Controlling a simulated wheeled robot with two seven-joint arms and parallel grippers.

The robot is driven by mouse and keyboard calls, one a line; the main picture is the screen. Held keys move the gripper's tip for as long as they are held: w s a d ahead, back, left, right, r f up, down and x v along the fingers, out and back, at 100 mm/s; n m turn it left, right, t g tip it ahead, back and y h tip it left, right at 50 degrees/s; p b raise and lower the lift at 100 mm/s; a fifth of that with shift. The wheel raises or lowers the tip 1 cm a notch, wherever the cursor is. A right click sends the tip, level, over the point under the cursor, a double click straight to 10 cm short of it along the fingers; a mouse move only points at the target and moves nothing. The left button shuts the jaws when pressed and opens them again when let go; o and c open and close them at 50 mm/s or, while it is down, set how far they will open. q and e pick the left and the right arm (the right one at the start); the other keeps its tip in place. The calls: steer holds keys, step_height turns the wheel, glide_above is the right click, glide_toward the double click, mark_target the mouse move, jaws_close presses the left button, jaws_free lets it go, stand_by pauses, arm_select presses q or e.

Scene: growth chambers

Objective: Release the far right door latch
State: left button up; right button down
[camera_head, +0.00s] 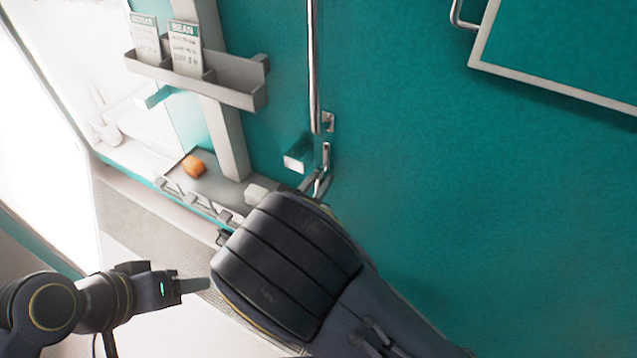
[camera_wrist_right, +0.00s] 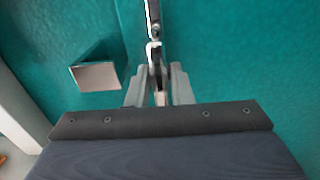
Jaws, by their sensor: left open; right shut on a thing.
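The door latch is a metal rod (camera_head: 314,70) running down the teal door, with a small handle (camera_head: 326,154) at its lower end. The handle also shows in the right wrist view (camera_wrist_right: 154,56), upright between the two grey fingers. My right gripper (camera_wrist_right: 158,88) is shut on the handle's lower part, which the fingers partly hide. In the head view the dark right wrist covers most of this gripper (camera_head: 318,184). My left gripper (camera_head: 194,285) is at the lower left, away from the door, and holds nothing that I can see.
A teal block with a pale face (camera_head: 297,157) sticks out just left of the latch; it is close to the fingers in the wrist view (camera_wrist_right: 97,76). A grey rack with seed packets (camera_head: 186,48) and a shelf with an orange object (camera_head: 193,166) stand left.

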steer(key=shift+f, duration=0.1)
steer(key=c, duration=1.3)
jaws_free()
steer(key=v, duration=0.7)
steer(key=shift+s+a, duration=0.2)
steer(key=shift+s, duration=0.15)
